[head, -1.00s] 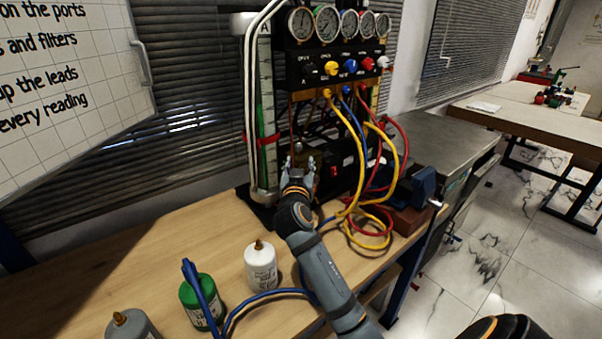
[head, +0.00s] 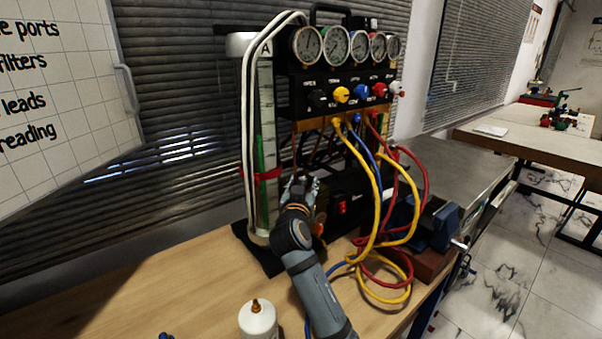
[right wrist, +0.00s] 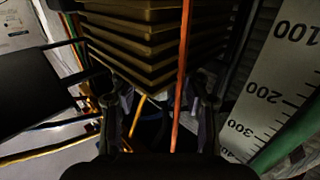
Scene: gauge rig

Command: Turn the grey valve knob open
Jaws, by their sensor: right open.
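A row of valve knobs sits on the black manifold panel (head: 345,82) below the gauges in the head view. The leftmost knob (head: 316,98) is dark grey to black; yellow, blue, red and pale ones follow to the right. My right gripper (head: 301,186) is well below this row, beside the scale column, touching no knob. In the right wrist view its two fingers (right wrist: 161,112) are apart with nothing held between them. A red hose (right wrist: 182,80) crosses the picture in front of that gap. No knob is clear in the wrist view. My left gripper is not in view.
The scale column (head: 266,140) stands left of the right gripper. Yellow hoses (head: 376,190) and red hoses loop down on its right, near a blue vise (head: 440,222). A white bottle (head: 258,320) stands in front. The bench (head: 170,285) is clear at left.

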